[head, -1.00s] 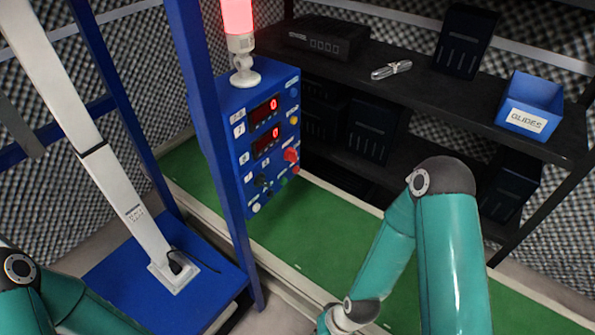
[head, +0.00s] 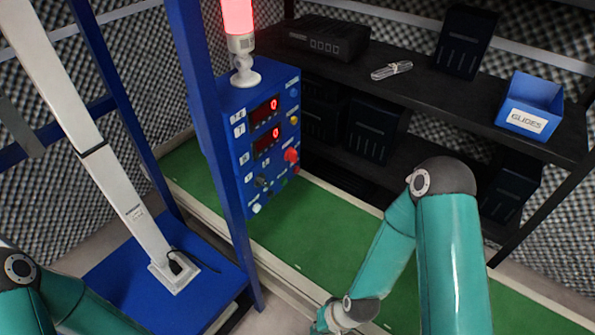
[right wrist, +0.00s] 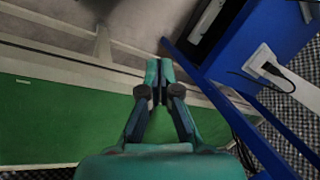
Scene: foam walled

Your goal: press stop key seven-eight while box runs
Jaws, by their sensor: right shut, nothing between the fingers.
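The blue control box (head: 262,145) stands beyond a blue post in the head view. It has two red displays (head: 266,124), each reading 0, several small white label plates or keys (head: 240,130) on its left side, and a red knob (head: 291,155). The lettering is too small to read surely, so I cannot pick out key seven-eight. The lit red beacon (head: 239,25) stands on top. My right gripper (right wrist: 159,63) is shut and empty above the belt's edge in the right wrist view, apart from the box. My left gripper is out of view.
The green belt (head: 330,232) runs below the box, with no running box visible on it. A blue post (head: 205,120) stands close in front.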

